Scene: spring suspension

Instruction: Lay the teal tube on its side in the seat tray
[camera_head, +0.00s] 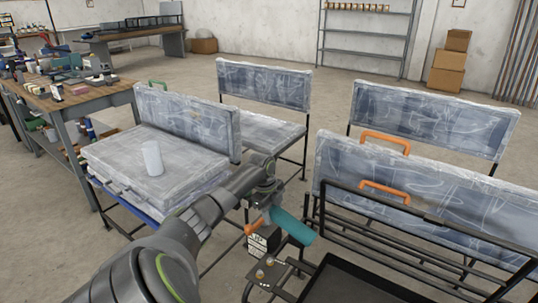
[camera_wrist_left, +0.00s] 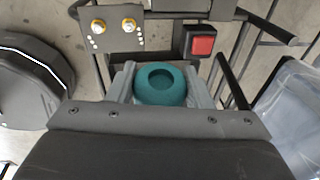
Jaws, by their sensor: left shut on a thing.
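The teal tube (camera_head: 294,226) is held by my left gripper (camera_head: 268,200) at its upper left end in the head view. It slants down to the right, in the air. In the left wrist view the tube (camera_wrist_left: 160,88) shows end-on, with a round hollow in its end, between the two grey fingers. A dark, shallow tray (camera_head: 360,284) with a raised rim lies at the bottom of the head view, below and right of the tube. I take it to be the seat tray; its near part is cut off. My right gripper is not in view.
A panel with brass knobs (camera_head: 270,262) and a black labelled box (camera_head: 263,240) are close below the tube. A red button (camera_wrist_left: 202,41) shows in the left wrist view. Black rails (camera_head: 420,225) and a wrapped bench back (camera_head: 435,195) stand behind. A white cylinder (camera_head: 152,158) stands on wrapped seats.

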